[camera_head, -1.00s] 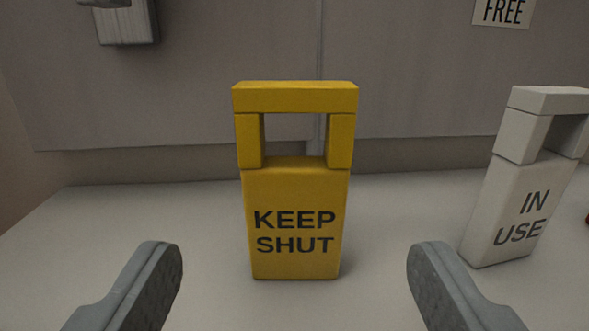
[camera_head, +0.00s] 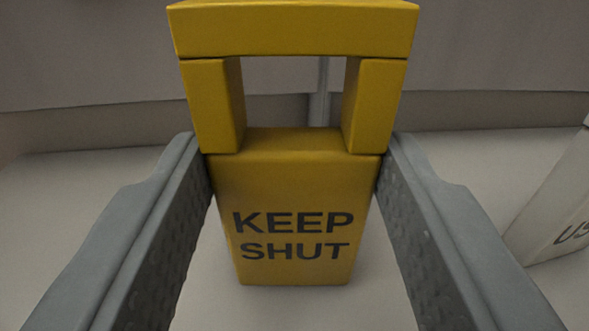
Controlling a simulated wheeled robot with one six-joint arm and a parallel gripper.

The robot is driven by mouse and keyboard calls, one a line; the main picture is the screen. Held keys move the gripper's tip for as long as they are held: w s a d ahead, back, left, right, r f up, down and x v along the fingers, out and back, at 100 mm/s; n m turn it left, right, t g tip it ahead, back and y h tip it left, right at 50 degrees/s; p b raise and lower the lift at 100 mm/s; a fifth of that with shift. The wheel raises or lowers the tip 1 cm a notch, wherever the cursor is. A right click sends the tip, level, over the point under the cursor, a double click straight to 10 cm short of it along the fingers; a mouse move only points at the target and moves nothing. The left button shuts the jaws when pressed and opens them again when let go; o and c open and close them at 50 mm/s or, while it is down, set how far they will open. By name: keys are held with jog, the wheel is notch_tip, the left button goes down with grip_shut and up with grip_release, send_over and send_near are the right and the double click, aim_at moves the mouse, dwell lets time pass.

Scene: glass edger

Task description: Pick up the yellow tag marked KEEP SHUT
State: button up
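The yellow tag (camera_head: 292,205) marked KEEP SHUT stands upright in the middle of the view, with an open handle frame at its top. My gripper (camera_head: 294,165) has one grey finger on each side of the tag's body, just below the handle. Both finger pads meet the tag's sides with no gap that I can see, so it looks shut on the tag. The tag's lower end shows against the pale surface; I cannot tell whether it still touches it.
A white tag (camera_head: 562,215) with partly cut-off lettering stands at the right edge on the same pale surface (camera_head: 75,215). A grey panel (camera_head: 90,60) rises behind. The surface to the left of the yellow tag looks clear.

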jog(key=shift+c, duration=1.2)
